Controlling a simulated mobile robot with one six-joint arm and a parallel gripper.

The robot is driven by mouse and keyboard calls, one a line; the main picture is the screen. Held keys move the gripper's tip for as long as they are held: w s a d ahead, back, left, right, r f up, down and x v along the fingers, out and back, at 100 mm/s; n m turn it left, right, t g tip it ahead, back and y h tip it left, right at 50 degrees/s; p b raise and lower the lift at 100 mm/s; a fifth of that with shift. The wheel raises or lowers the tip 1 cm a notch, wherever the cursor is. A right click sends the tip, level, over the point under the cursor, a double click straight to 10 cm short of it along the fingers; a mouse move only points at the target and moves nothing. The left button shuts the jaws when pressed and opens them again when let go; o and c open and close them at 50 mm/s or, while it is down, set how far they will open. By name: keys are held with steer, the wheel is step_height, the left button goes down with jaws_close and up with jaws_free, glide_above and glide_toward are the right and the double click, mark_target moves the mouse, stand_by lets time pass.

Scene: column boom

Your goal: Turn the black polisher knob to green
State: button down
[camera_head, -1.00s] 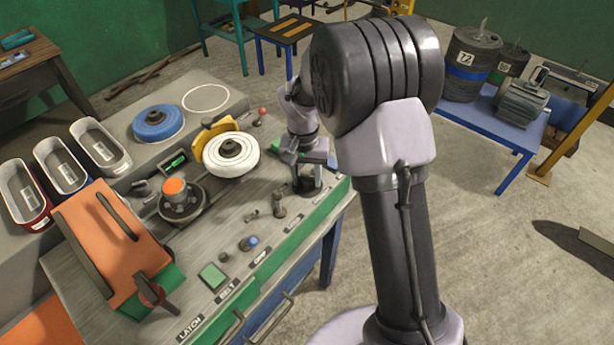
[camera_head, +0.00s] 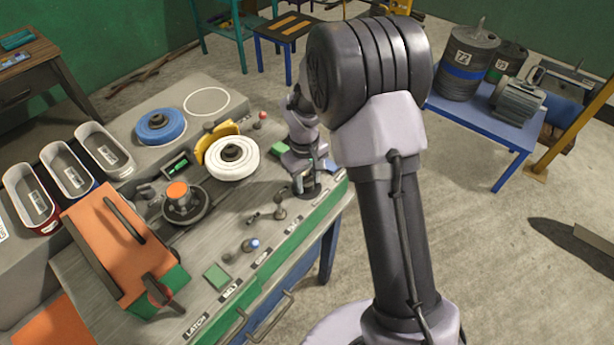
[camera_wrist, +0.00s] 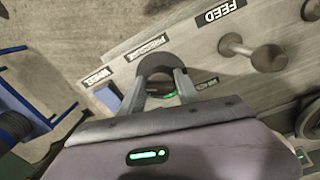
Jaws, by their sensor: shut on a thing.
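The black knob (camera_wrist: 157,66) shows in the wrist view as a dark rounded piece between my fingers, beside the PRESSURE label. My gripper (camera_wrist: 160,80) is shut on it, one finger on each side. A small green glow (camera_wrist: 168,95) shows between the fingers, close to the knob. In the head view my gripper (camera_head: 306,183) points down at the right part of the polisher bench, and a dark disc of the knob (camera_head: 312,191) shows below it. The knob's pointer and most of its dial are hidden, so its setting cannot be told.
A blue table (camera_head: 490,125) with drums stands at right, across open floor.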

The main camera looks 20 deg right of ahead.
mark_target(306, 185)
steer(key=n+p, duration=0.1)
steer(key=n, duration=0.3)
steer(key=shift+n+p, duration=0.3)
steer(key=shift+p, duration=0.05)
stand_by(0.3)
steer(key=c, duration=0.9)
jaws_free()
step_height(306, 185, up, 17)
steer(key=p, duration=0.3)
steer(key=shift+s+a+r+p, duration=0.2)
steer(key=shift+s+a+p, duration=0.1)
